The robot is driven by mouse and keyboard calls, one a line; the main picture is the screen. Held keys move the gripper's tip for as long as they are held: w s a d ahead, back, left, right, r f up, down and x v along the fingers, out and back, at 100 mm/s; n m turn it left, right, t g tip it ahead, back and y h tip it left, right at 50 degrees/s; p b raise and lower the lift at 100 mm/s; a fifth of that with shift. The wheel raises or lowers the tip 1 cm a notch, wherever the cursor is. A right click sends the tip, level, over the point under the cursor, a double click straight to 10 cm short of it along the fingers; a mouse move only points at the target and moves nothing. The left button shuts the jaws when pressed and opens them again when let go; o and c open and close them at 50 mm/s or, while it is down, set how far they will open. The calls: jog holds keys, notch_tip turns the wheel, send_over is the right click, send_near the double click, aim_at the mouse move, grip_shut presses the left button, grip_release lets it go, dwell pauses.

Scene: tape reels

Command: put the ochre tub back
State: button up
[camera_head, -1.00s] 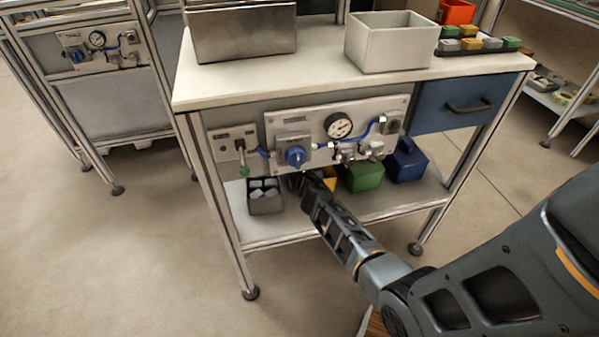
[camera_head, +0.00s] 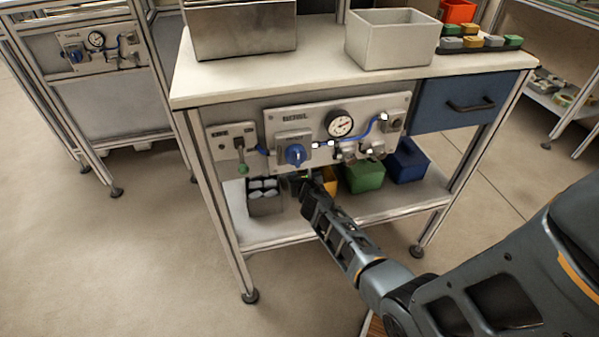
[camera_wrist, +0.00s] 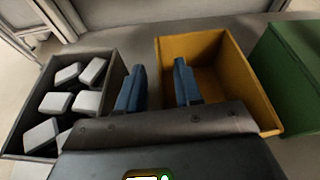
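The ochre tub (camera_wrist: 232,80) is an open box on the lower shelf, empty as far as I see, to the right of centre in the wrist view. In the head view only a small part of the tub (camera_head: 331,182) shows behind my arm. My gripper (camera_wrist: 160,68) is open, with two blue fingers apart. The left finger is outside the tub's left wall, and the right finger is over its inner side. A gap shows between the fingers and the wall, and whether either touches it I cannot tell.
A dark bin (camera_wrist: 112,72) of pale blocks stands left of the tub. A green tub (camera_wrist: 292,75) is close on the right, with a blue one (camera_head: 408,163) beyond. The panel (camera_head: 375,107) and worktop (camera_head: 315,62) are above the shelf (camera_head: 375,208).

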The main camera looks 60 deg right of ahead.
jog(key=s+a+r+m+t+y+p, duration=0.1)
jog(key=s+a+r+m+t+y, duration=0.15)
jog(key=s+a+m, duration=0.85)
jog(key=s+a+r+t+y+p, duration=0.1)
jog(key=s+a+r+y+p, duration=0.25)
jog(key=a, duration=1.55)
jog(key=s+a+r+m+y, duration=0.1)
jog(key=s+a+r+m, duration=0.2)
jog(key=s+r+m, duration=0.2)
jog(key=s+a+r+m+t+y+b, duration=0.1)
jog(key=s+a+r+m, duration=0.3)
jog(key=r, duration=0.6)
jog(key=s+a+r+m+t+y+b, duration=0.1)
jog(key=s+a+r+m+y, duration=0.1)
jog(key=s+r+m, duration=0.4)
jog(key=shift+s+a+r+m+y, duration=0.4)
jog(key=shift+a+r, duration=0.35)
jog(key=shift+r, duration=0.25)
jog(key=shift+t, duration=0.25)
jog(key=shift+c, duration=0.3)
